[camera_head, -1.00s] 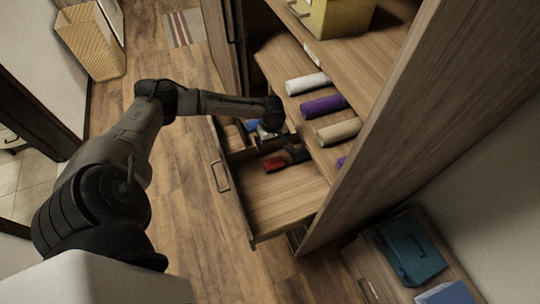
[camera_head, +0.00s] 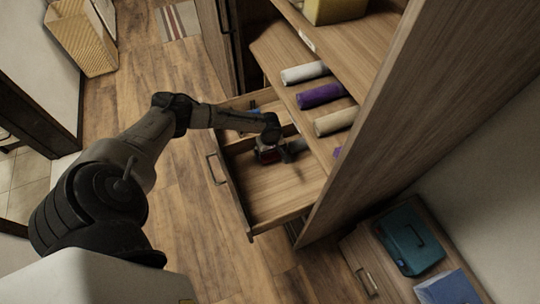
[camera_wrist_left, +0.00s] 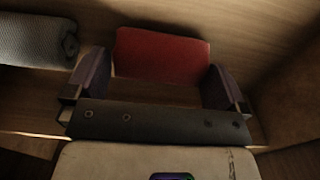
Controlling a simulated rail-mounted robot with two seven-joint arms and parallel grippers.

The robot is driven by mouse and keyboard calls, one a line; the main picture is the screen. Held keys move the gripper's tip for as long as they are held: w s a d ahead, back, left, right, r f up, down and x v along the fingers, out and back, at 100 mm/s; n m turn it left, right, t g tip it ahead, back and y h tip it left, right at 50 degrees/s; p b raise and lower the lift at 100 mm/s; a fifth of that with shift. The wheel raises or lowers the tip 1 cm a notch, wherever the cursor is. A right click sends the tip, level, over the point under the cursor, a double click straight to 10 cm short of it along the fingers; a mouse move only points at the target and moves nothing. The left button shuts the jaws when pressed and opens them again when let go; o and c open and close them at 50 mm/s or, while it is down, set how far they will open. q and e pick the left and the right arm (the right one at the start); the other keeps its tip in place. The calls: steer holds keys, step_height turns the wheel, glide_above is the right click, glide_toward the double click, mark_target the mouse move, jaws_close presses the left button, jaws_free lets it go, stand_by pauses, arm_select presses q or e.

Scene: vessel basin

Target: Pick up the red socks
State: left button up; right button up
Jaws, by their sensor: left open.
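The red socks (camera_wrist_left: 163,52) lie as a folded bundle in the open drawer (camera_head: 280,198). In the wrist view they sit between and just beyond the two finger ends of my left gripper (camera_wrist_left: 158,72), which is open. I cannot tell whether the fingers touch them. In the head view my left gripper (camera_head: 272,154) is low in the drawer, over the socks, and hides most of them. My right gripper is not in view.
A grey knitted roll (camera_wrist_left: 32,46) lies left of the left finger in the wrist view. Above the drawer, a shelf holds white (camera_head: 304,73), purple (camera_head: 321,95) and beige (camera_head: 336,120) rolls. The drawer's near part is bare. A teal case (camera_head: 410,241) stands lower right.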

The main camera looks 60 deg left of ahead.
arm_select(q)
steer(key=shift+f, duration=0.75)
steer(key=c, duration=0.6)
steer(key=shift+r, duration=0.15)
